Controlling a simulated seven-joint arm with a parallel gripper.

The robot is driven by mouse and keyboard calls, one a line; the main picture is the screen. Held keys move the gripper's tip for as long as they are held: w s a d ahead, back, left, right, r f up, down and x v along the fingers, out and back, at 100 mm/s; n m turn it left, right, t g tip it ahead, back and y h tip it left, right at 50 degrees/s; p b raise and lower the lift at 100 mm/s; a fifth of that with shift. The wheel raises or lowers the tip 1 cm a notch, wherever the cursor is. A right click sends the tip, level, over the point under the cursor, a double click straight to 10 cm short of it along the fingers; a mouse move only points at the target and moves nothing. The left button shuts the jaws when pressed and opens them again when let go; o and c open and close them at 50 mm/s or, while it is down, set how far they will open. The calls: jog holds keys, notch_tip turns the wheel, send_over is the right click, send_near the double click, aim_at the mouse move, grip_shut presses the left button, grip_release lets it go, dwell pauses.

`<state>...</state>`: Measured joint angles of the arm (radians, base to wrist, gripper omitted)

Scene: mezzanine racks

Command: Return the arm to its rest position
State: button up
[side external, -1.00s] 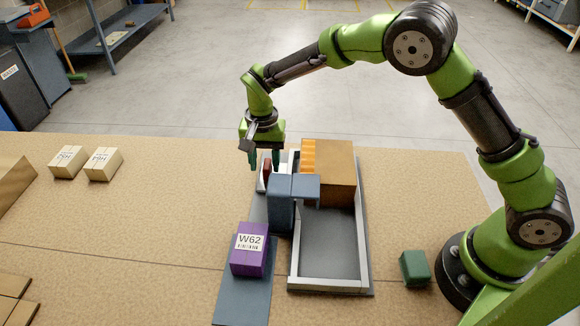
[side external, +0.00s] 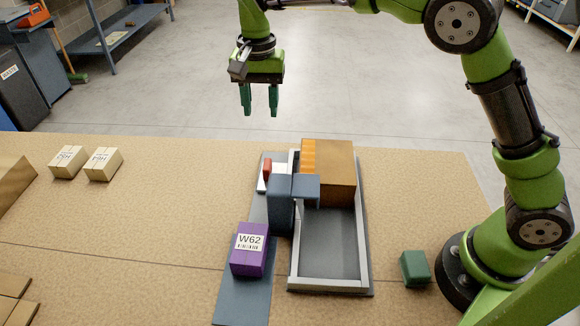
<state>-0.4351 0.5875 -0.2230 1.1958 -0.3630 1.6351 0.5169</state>
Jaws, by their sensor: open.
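My gripper (side external: 259,100) hangs in the air above and beyond the far edge of the table, in the upper middle of the side external view. Its two green fingers point down, apart, with nothing between them. Part of my arm runs out of the top of the picture.
Below, on the table (side external: 150,225), stand a grey-framed tray (side external: 333,283) with a brown box (side external: 335,170), a blue-grey bracket (side external: 282,205) and a purple W62 box (side external: 250,248). A green block (side external: 415,268) sits near my base. Two cream boxes (side external: 87,162) stand at the left.

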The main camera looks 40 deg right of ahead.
jog(key=s+d+r+n+t, duration=0.1)
jog(key=s+d, duration=0.3)
jog(key=s, duration=0.4)
jog(key=s+d+r+n+t+y, duration=0.1)
jog(key=s+d+r+n+t, duration=0.1)
jog(key=s, duration=0.6)
jog(key=s+d+r+n+t+y, duration=0.1)
jog(key=s+d+t, duration=0.3)
jog(key=s, duration=0.4)
jog(key=shift+s+d+r+n, duration=0.2)
jog(key=shift+d+r+n, duration=0.3)
jog(key=shift+d, duration=0.35)
